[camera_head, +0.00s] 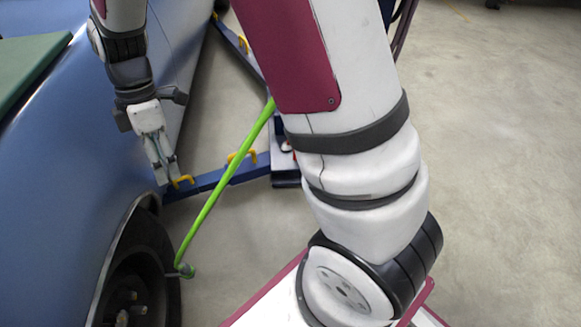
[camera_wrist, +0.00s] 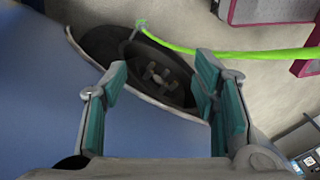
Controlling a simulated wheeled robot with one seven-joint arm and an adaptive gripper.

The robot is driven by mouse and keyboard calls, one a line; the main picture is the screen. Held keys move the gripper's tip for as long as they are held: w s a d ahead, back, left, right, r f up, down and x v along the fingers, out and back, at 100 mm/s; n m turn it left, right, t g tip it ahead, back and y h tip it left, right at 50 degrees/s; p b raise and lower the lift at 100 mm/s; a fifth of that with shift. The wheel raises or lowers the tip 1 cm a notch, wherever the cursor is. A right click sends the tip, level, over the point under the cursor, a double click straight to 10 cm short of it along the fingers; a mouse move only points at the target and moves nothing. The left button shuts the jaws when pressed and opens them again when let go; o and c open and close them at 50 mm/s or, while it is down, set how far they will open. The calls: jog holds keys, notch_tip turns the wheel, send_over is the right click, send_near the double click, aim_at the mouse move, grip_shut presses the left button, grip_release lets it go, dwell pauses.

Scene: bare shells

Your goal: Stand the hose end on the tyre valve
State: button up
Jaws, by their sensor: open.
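A bright green hose (camera_head: 225,185) runs down from behind my arm to its grey end (camera_head: 185,270) at the outer edge of the tyre (camera_head: 158,262). In the wrist view the hose end (camera_wrist: 140,24) shows at the tyre's far edge, beyond the wheel (camera_wrist: 158,75). I cannot tell whether it sits on the valve; the valve itself is not distinct. My gripper (camera_head: 167,178) is open and empty, beside the blue car body, above and apart from the tyre and hose end. In the wrist view its teal-padded fingers (camera_wrist: 162,72) are spread wide with nothing between them.
The blue car body (camera_head: 60,170) fills the left side, with a wheel arch around the tyre. A blue lift arm (camera_head: 215,181) with yellow handles lies low behind the hose. A green pad (camera_head: 30,68) lies at upper left. The concrete floor (camera_head: 500,160) is clear at right.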

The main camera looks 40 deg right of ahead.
jog(key=s+d+r+m+t, duration=0.1)
jog(key=s+d+r+m, duration=0.25)
jog(key=s+r, duration=0.25)
jog(key=s+d+r+m, duration=0.2)
jog(key=s+r+m, duration=0.2)
jog(key=s+r, duration=0.25)
jog(key=s+d+r+m+h, duration=0.1)
jog(key=s+d+m, duration=0.1)
jog(key=s+m, duration=0.3)
jog(key=s+d+r+m+t, duration=0.1)
jog(key=s+m, duration=0.4)
jog(key=s, duration=0.7)
jog(key=shift+s+d+r+h, duration=0.15)
jog(key=shift+d+r+h, duration=0.35)
jog(key=shift+d, duration=0.6)
jog(key=shift+r, duration=0.1)
